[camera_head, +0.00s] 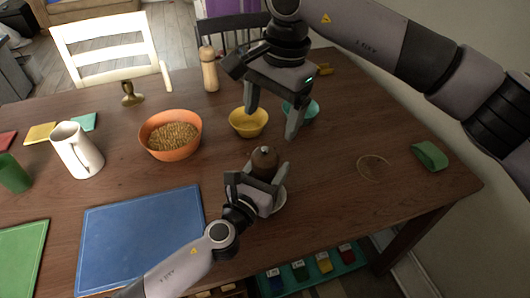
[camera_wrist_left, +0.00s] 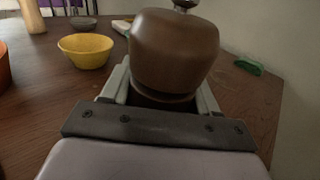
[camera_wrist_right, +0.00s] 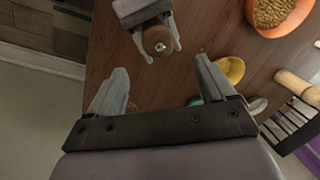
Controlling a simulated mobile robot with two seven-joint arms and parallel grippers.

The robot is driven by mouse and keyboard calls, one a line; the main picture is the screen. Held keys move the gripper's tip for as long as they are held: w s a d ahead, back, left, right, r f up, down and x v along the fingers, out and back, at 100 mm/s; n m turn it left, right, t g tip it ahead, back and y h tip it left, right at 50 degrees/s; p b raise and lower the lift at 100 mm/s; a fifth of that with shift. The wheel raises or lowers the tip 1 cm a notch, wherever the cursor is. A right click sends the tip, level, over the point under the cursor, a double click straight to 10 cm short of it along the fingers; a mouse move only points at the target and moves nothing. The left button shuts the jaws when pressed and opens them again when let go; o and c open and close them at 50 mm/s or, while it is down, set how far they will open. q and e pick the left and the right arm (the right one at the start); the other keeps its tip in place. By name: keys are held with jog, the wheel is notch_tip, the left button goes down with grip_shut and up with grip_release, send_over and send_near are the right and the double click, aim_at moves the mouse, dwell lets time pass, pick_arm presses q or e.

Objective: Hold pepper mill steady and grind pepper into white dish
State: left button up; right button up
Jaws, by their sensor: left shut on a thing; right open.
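A brown wooden pepper mill (camera_head: 265,160) with a metal knob on top stands near the middle front of the table. My left gripper (camera_head: 262,184) is shut on its body, and the mill's rounded head (camera_wrist_left: 175,52) rises above the fingers in the left wrist view. My right gripper (camera_head: 271,122) is open and empty, above and behind the mill. The right wrist view shows the mill's top (camera_wrist_right: 158,42) beyond its fingers.
An orange bowl of grain (camera_head: 150,148), a yellow bowl (camera_head: 248,130) and a teal bowl (camera_head: 308,112) stand behind. A white mug (camera_head: 76,150), blue board (camera_head: 135,240) and light wooden mill (camera_head: 209,70) are to the left. A green object (camera_head: 430,156) lies right; the table's right front is mostly clear.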

aim_at(265, 153)
jog(key=f+n, duration=0.2)
jog(key=f, duration=0.1)
jog(key=f+n+h, duration=0.1)
jog(key=f+n, duration=0.2)
jog(key=f, duration=0.1)
jog(key=a+f+n, duration=0.1)
jog(key=f+n, duration=0.2)
jog(key=f, duration=0.1)
jog(key=shift+w+a+h, duration=0.1)
jog(key=shift+w+h, duration=0.05)
jog(key=shift+h, duration=0.15)
dwell(0.3)
jog(key=shift+r, duration=0.1)
jog(key=c, duration=1)
